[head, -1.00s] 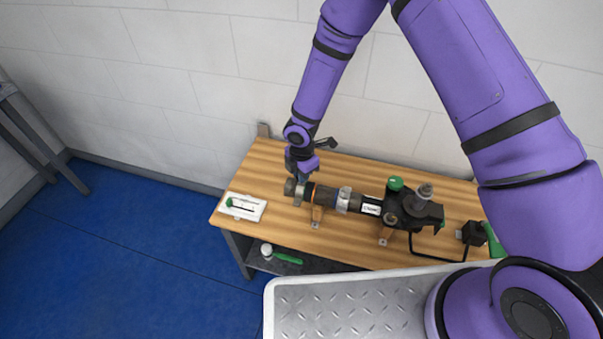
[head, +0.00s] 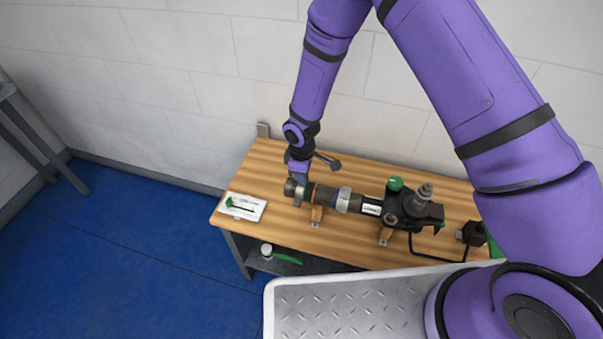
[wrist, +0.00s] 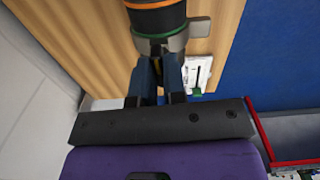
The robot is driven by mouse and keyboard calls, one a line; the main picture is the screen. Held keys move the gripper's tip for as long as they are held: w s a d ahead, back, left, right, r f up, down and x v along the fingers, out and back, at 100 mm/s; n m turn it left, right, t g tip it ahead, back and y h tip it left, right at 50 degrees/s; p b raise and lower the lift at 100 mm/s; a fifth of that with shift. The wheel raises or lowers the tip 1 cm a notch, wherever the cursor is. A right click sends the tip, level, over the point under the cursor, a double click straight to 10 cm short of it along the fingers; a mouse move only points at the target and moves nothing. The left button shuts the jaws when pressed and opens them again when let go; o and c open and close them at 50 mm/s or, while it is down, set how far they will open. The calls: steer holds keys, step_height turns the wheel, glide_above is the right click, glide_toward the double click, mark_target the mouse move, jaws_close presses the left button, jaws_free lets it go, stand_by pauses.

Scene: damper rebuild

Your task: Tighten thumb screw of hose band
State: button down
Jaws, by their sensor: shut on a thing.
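The damper assembly (head: 328,197) lies across the wooden bench on brackets. The silver hose band (head: 297,190) is around its left end; in the wrist view the band (wrist: 152,46) shows a green edge and a flat tab on the right. My gripper (head: 298,176) is at the band from the back side. In the wrist view its two dark fingers (wrist: 159,68) are close together and end right at the band. They are shut on what I take to be the thumb screw, which is mostly hidden between them.
A white tray (head: 260,208) with a green-ended tool lies on the bench's left end. A green-capped valve body (head: 421,209) and a black box (head: 471,233) stand to the right. A green-handled mallet (head: 287,258) is on the lower shelf.

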steer(key=shift+m, duration=0.9)
steer(key=c, duration=1.2)
jaws_free()
step_height(320, 180, up, 11)
steer(key=shift+f, duration=0.1)
